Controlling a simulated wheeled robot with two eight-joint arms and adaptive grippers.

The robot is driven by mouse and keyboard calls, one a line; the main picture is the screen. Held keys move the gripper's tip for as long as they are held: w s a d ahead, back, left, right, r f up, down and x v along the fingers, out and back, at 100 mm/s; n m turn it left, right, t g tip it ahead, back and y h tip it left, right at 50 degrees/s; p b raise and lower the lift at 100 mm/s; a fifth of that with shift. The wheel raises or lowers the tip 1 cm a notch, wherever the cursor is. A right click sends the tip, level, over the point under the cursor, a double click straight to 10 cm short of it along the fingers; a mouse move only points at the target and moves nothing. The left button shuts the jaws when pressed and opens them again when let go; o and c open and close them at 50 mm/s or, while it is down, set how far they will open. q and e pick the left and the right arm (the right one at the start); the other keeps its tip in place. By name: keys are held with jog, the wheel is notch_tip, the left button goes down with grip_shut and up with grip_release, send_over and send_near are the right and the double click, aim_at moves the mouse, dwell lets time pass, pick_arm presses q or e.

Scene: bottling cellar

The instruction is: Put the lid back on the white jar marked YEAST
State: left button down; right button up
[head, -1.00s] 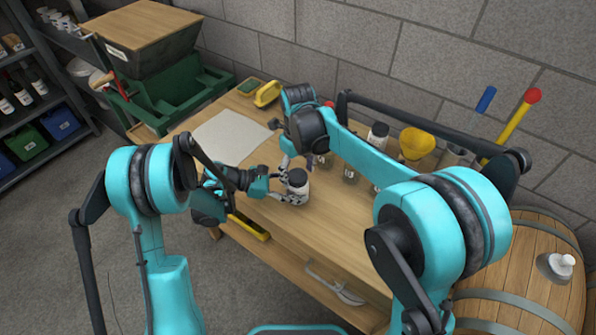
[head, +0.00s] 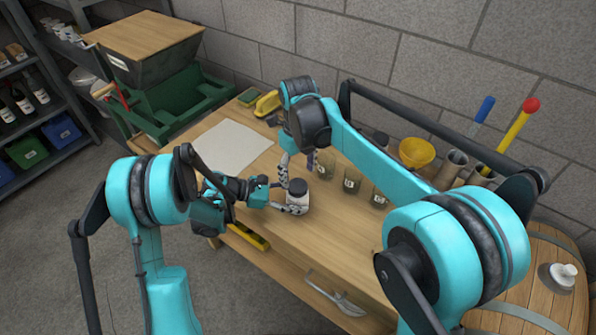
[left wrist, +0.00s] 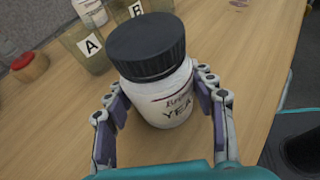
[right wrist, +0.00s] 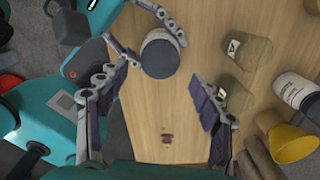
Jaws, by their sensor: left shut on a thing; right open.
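The white jar marked YEAST (left wrist: 172,108) stands on the workbench. Its black lid (left wrist: 146,46) sits on its mouth and looks level; whether it is tight I cannot tell. In the head view the jar (head: 298,203) is near the bench's front edge. My left gripper (left wrist: 160,92) is shut around the jar's body, fingers on both sides. My right gripper (right wrist: 160,72) is open above and near the jar, and its fingers touch nothing that I can see. The right wrist view shows the lid (right wrist: 159,55) from above, between the left gripper's fingers.
Glass jars marked A (head: 325,167) and B (head: 351,181) stand close behind the jar, with another beside them. A yellow funnel (head: 417,152) and tubes are further right. A pale sheet (head: 232,146) lies at left. The bench front right of the jar is clear.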

jog(key=n, duration=0.5)
jog(key=shift+r+n, duration=0.2)
jog(key=shift+n, duration=0.1)
jog(key=n, duration=0.7)
jog(key=shift+r, duration=0.25)
jog(key=n, duration=0.7)
jog(key=shift+r, duration=0.25)
jog(key=n, duration=0.7)
jog(key=shift+r, duration=0.25)
jog(key=n, duration=0.5)
jog(key=shift+r, duration=0.15)
jog(key=n, duration=0.5)
jog(key=shift+w+r, duration=0.1)
jog(key=shift+r, duration=0.05)
jog(key=n, duration=0.4)
jog(key=shift+r+n, duration=0.15)
jog(key=shift+n, duration=0.25)
jog(key=n, duration=0.6)
jog(key=shift+r+n, duration=0.25)
jog(key=shift+n, duration=0.05)
jog(key=shift+f, duration=0.1)
